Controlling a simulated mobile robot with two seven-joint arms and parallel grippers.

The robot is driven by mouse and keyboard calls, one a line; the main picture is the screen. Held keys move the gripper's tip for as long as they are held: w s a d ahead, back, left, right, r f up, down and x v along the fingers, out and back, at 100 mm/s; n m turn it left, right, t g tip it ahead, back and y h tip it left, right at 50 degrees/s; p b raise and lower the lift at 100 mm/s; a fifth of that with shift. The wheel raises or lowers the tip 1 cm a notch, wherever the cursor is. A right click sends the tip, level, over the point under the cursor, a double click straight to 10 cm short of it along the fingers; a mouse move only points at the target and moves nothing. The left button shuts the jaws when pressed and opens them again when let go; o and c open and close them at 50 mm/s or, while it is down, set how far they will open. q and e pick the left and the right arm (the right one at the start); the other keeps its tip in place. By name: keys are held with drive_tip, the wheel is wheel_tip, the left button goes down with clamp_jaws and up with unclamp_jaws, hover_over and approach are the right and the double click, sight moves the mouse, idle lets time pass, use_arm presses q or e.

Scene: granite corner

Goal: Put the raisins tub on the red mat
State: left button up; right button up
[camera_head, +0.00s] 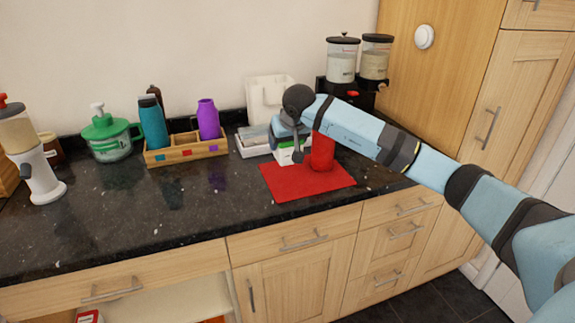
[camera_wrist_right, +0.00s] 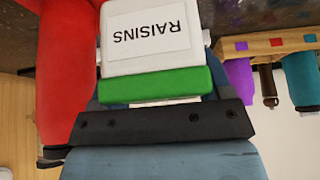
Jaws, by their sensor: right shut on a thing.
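The raisins tub (camera_head: 284,158) is white with a green lid. In the right wrist view the tub (camera_wrist_right: 150,30) shows its RAISINS label upside down, with the lid toward my gripper. My right gripper (camera_head: 287,137) comes down over the tub and is shut on it. The red mat (camera_head: 290,188) lies flat on the dark counter, its bare front part in front of the tub. I cannot tell whether the tub touches the surface below. My left gripper is not in view.
A red canister (camera_head: 322,154) stands on the back of the mat, close to the tub; it also shows in the wrist view (camera_wrist_right: 67,60). A wooden caddy (camera_head: 187,153) with bottles stands left. A white tray (camera_head: 252,149) and dispensers (camera_head: 342,62) are behind. The front-left counter is clear.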

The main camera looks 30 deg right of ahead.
wheel_tip(320, 180, down, 8)
drive_tip(key=shift+r, duration=0.1)
idle(0.4)
drive_tip(key=o, duration=1)
